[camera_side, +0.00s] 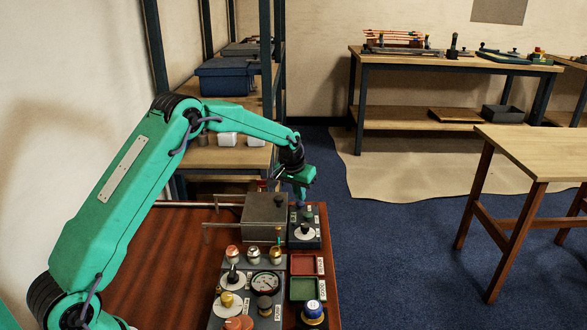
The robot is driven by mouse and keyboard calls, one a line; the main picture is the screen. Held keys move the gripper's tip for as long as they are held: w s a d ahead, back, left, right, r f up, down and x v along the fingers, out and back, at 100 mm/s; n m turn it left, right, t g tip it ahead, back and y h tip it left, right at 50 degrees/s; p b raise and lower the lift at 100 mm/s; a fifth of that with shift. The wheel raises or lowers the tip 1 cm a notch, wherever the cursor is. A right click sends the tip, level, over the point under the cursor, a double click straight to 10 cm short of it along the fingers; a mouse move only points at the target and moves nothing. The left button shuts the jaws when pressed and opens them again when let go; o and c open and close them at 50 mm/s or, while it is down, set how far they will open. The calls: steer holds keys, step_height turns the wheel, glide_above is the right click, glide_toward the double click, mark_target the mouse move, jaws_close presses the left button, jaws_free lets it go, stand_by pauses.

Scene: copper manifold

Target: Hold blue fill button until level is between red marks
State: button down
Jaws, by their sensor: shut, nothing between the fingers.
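My gripper (301,192) is shut and empty, pointing down over the back of a small dark panel (304,240) on the right of the bench. A small blue thing (301,206) shows right under its fingertips. It may be the blue fill button; I cannot tell whether the fingertips touch it. A larger blue knob (313,309) on a yellow base stands at the front right, apart from my gripper. A grey metal box (264,216) with a dark knob on its lid stands left of the small panel. I cannot make out a fill level or red marks.
A panel with a round gauge (265,284), knobs and several valves stands in front of the box. A red tray (303,264) and a green tray (304,288) lie beside it. The left of the brown bench (165,255) is largely clear. A shelf (230,152) stands behind.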

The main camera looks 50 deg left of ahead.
mark_target(300, 203)
steer(key=shift+f, duration=0.75)
stand_by(1.9)
steer(key=shift+r, duration=0.15)
step_height(300, 203, up, 8)
stand_by(1.2)
stand_by(0.4)
